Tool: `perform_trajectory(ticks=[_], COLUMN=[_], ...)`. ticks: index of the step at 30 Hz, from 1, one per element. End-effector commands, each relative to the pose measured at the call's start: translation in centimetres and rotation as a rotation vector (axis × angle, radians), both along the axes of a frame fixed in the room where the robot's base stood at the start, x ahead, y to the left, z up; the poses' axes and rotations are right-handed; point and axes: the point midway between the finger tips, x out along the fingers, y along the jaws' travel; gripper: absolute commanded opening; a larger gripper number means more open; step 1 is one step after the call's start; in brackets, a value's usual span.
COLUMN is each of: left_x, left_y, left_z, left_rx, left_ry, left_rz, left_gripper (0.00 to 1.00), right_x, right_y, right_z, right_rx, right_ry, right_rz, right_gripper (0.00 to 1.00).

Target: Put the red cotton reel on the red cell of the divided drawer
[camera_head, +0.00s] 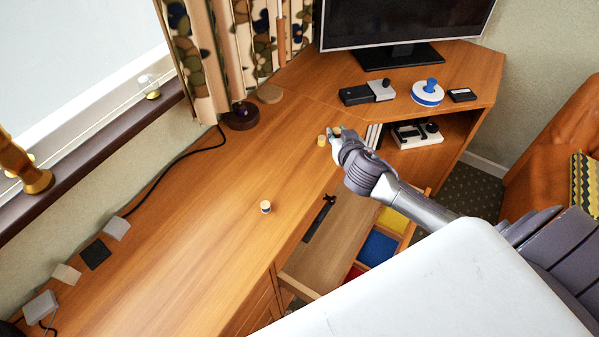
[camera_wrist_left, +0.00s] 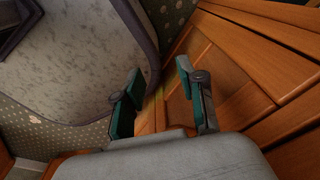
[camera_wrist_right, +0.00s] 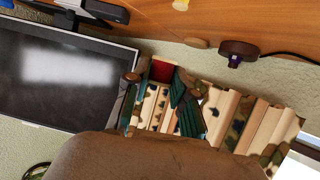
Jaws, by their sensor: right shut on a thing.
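My right gripper (camera_head: 337,134) is over the far part of the desk in the head view. It is shut on the red cotton reel, which shows red between the fingers (camera_wrist_right: 158,100) in the right wrist view (camera_wrist_right: 162,71). In the head view the gripper mostly hides this reel. The divided drawer is pulled out below the desk's right edge, with a yellow cell (camera_head: 393,220), a blue cell (camera_head: 377,248) and a red cell (camera_head: 353,273). The red cell is nearest and partly hidden by my white body. My left gripper (camera_wrist_left: 158,92) is open and empty.
A yellow reel (camera_head: 321,141) stands beside my right gripper; a pale reel with a dark band (camera_head: 265,207) stands mid-desk. A monitor (camera_head: 385,22), a blue-and-white object (camera_head: 427,93) and small boxes are behind. The near desk is mostly clear.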

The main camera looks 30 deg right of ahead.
Motion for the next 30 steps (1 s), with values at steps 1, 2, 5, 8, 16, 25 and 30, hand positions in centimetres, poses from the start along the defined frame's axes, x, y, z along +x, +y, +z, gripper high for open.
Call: perform_trajectory(ticks=[1,2,5,8,16,25,30], left_x=[0.0,0.0,0.0,0.0,0.0,0.0,0.0], left_y=[0.0,0.0,0.0,0.0,0.0,0.0,0.0], left_z=[0.0,0.0,0.0,0.0,0.1,0.8,1.0], left_rx=[0.0,0.0,0.0,0.0,0.0,0.0,0.0], left_ry=[0.0,0.0,0.0,0.0,0.0,-0.001,-0.001], left_rz=[0.0,0.0,0.0,0.0,0.0,-0.001,-0.001], left_gripper=[0.4,0.4,0.4,0.4,0.4,0.4,0.4], right_x=[0.1,0.2,0.2,0.3,0.3,1.1,1.5], right_y=[-0.7,-1.0,-1.5,-1.5,-0.8,5.5,8.7], right_z=[-0.3,-0.5,-0.6,-0.7,-1.1,-4.7,-6.6], right_rx=[-0.001,-0.001,0.002,0.003,0.003,0.003,0.003], right_ry=[0.0,0.0,-0.002,-0.002,-0.001,0.0,-0.001], right_rz=[-0.007,-0.012,-0.017,-0.019,-0.018,-0.015,-0.016], right_gripper=[0.06,0.06,0.06,0.06,0.06,0.06,0.06])
